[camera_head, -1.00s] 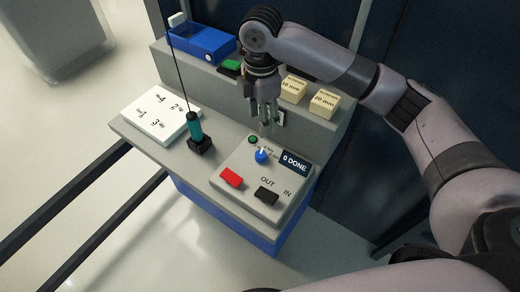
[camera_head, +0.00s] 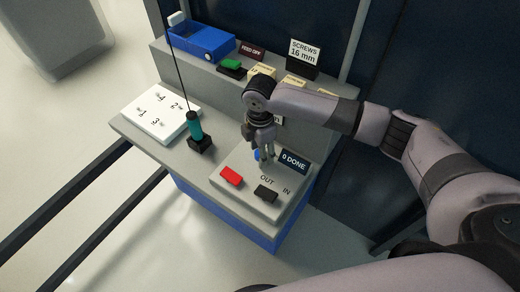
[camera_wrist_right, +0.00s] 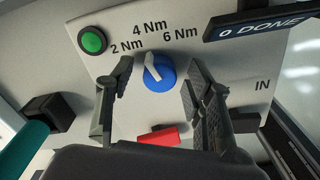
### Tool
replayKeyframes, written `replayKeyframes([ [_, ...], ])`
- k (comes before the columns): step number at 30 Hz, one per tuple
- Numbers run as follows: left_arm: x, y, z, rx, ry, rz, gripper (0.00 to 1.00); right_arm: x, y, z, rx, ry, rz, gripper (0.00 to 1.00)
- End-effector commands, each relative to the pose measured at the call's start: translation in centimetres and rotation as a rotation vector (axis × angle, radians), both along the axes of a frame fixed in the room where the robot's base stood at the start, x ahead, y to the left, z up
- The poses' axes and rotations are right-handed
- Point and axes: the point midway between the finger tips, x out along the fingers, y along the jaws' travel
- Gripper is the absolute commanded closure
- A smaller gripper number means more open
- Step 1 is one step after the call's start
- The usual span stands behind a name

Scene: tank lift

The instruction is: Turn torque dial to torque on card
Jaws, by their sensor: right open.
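The torque dial (camera_wrist_right: 158,76) is a blue round knob with a white pointer on the sloped grey panel. In the right wrist view its pointer tilts up and left, between the 2 Nm and 4 Nm labels; 6 Nm is at the right. My right gripper (camera_wrist_right: 160,88) is open, its fingers on either side of the dial with gaps. In the head view the right gripper (camera_head: 262,152) hides most of the dial (camera_head: 257,155). A white card (camera_head: 305,53) at the back reads "SCREWS 16 mm"; no torque value is readable on it. My left gripper is out of view.
The panel holds a green button (camera_wrist_right: 92,40), a red button (camera_head: 231,176), a black button (camera_head: 265,193) and a "0 DONE" display (camera_head: 294,161). A teal screwdriver (camera_head: 194,126) stands left of the panel beside a numbered white plate (camera_head: 150,119). A blue bin (camera_head: 207,43) sits on the back ledge.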

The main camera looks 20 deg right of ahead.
Motion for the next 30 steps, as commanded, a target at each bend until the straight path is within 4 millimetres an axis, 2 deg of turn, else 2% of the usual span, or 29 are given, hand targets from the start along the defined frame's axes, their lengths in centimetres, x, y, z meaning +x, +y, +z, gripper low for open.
replayKeyframes([
  [4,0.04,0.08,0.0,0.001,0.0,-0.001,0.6,-0.01,0.01,0.0,0.0,0.0,0.0,0.53],
  [25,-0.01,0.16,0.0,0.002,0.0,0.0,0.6,-0.02,0.0,0.05,0.0,0.001,0.0,0.99],
  [30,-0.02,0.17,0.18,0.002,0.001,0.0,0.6,-0.03,0.0,0.11,0.0,0.002,-0.006,1.0],
])
